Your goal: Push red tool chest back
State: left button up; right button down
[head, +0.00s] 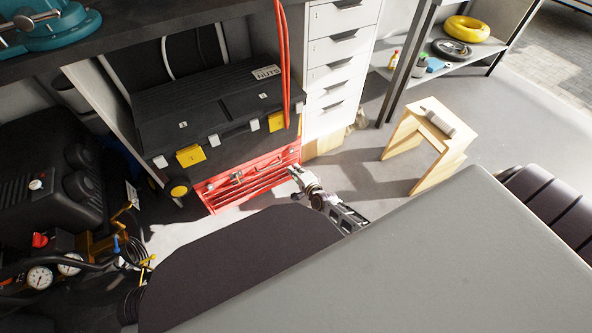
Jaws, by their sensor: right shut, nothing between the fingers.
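My right gripper (294,170) is shut and empty, at the right end of the chest's front. It looks close to the front, but I cannot tell whether it touches. My left gripper is not in view.
A white drawer cabinet (338,65) stands right of the chest. A wooden stool (432,145) stands further right. A black compressor with gauges (40,190) and hoses fills the left. Grey floor (370,170) is clear between cabinet and stool.

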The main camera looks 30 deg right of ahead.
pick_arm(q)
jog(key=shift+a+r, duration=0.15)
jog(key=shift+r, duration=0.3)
pick_arm(e)
jog(key=shift+s+r, duration=0.15)
jog(key=shift+s, duration=0.3)
jog(key=shift+n, duration=0.3)
